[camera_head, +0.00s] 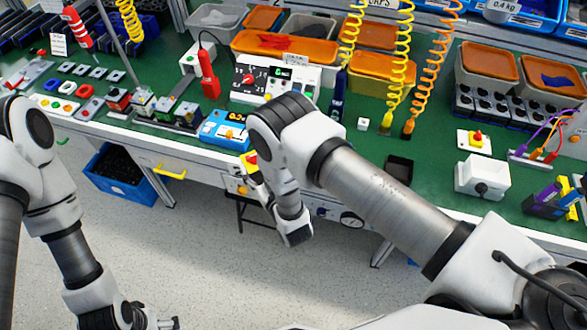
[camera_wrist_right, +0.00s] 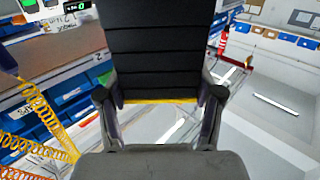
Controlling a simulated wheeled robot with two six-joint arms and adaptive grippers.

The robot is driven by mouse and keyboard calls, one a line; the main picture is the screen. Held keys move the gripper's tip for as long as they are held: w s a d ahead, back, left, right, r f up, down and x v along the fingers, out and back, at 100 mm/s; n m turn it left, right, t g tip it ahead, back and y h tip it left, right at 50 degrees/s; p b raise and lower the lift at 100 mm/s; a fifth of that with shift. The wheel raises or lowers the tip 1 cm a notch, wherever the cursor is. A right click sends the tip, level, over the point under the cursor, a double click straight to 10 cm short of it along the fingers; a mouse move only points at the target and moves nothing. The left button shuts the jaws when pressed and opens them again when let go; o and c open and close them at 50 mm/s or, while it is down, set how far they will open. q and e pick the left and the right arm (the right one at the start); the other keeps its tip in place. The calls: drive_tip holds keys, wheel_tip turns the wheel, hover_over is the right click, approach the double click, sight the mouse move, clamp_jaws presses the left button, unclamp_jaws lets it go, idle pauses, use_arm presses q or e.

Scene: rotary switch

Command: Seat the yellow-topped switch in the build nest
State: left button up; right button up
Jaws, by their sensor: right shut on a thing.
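In the right wrist view my right gripper (camera_wrist_right: 160,118) is shut on a black ribbed block with a yellow edge, the yellow-topped switch (camera_wrist_right: 160,50). The block fills the middle of that view, with a finger on each side. In the head view my right gripper (camera_head: 254,178) is at the bench's front edge, below the blue meter, partly behind my own arm. A small red and yellow patch shows there; I cannot tell whether it is the switch. My left gripper (camera_head: 168,322) is low at the bottom edge, mostly cut off. I cannot make out the build nest.
Coiled yellow and orange cords hang above. A blue bin (camera_head: 122,175) stands below.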

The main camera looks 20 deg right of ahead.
drive_tip(key=w+d+f+b, duration=0.1)
drive_tip(key=d+b, duration=0.2)
drive_tip(key=b, duration=0.3)
drive_tip(key=w+d+f+b, duration=0.1)
drive_tip(key=d+f+b, duration=0.1)
drive_tip(key=d+b, duration=0.2)
drive_tip(key=w+d+f+b, duration=0.1)
drive_tip(key=d+b, duration=0.2)
drive_tip(key=b, duration=0.5)
drive_tip(key=shift+w+d+f, duration=0.15)
drive_tip(key=shift+d+f, duration=0.15)
drive_tip(key=shift+d, duration=0.1)
drive_tip(key=shift+d, duration=0.1)
drive_tip(key=shift+f, duration=0.15)
drive_tip(key=o, duration=1.5)
drive_tip(key=shift+r, duration=0.2)
